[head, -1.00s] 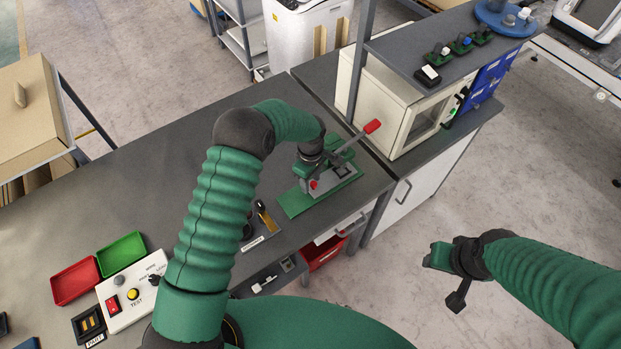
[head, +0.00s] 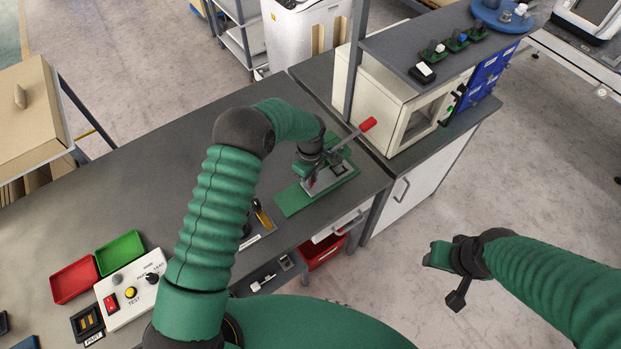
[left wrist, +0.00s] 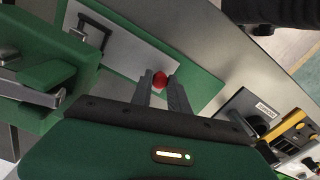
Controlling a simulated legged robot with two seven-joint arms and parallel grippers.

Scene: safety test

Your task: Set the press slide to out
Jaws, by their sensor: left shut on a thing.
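The press (head: 325,185) stands on a green base plate at the right part of the grey bench in the head view. Its long lever with a red grip (head: 368,124) points up to the right. My left gripper (head: 311,177) is down at the front of the press and largely hides the slide there. In the left wrist view the red knob (left wrist: 160,79) of the press slide sits between the two grey fingers, which are shut on it. My right gripper (head: 442,256) hangs over the floor, right of the bench, away from the press; its finger opening is unclear.
A cream oven-like box (head: 390,100) stands behind the press on the adjoining bench. A test box (head: 130,290), a green tray (head: 120,252) and a red tray (head: 75,280) lie at the left. The bench middle is clear.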

